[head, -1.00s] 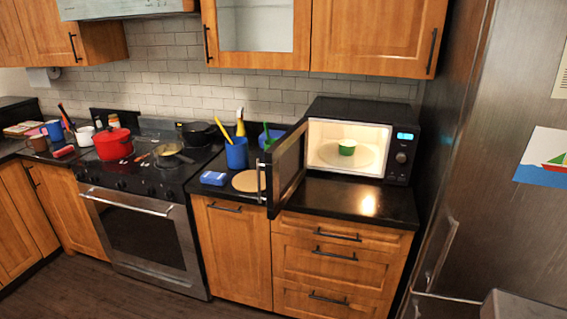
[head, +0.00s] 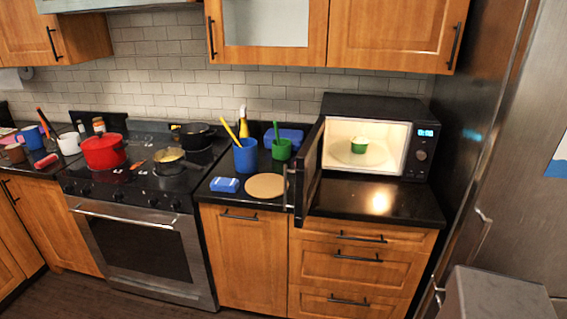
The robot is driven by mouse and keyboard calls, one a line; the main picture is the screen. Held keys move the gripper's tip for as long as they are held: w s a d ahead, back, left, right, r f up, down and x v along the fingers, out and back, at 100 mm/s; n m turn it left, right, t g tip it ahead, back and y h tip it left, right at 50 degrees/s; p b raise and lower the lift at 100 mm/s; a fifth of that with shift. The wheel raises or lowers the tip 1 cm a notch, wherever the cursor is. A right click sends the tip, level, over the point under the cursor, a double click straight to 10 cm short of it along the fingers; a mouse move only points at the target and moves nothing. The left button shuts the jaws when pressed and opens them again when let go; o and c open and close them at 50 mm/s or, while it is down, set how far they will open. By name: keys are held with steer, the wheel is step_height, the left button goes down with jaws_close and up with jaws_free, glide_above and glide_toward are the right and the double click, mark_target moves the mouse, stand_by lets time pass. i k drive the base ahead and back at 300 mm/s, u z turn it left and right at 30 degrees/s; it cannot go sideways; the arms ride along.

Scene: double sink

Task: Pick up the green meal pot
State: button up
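A small green pot with a white top (head: 359,145) stands upright on the plate inside the lit microwave, in the head view. I take it for the green meal pot. The microwave (head: 372,106) is black and sits on the counter at the right, its door (head: 309,172) swung open toward the front left. A green cup (head: 281,149) holding a utensil stands just left of the door. My gripper is not in view.
A red pot (head: 103,151) and pans are on the stove. The fridge (head: 490,110) closes off the right. Counter before the microwave is clear.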

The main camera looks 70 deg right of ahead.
mark_target(359, 147)
steer(key=z, duration=0.15)
steer(key=i, duration=0.95)
steer(key=z, duration=0.7)
steer(key=k, duration=0.15)
steer(key=z, duration=2.3)
steer(key=k, duration=0.3)
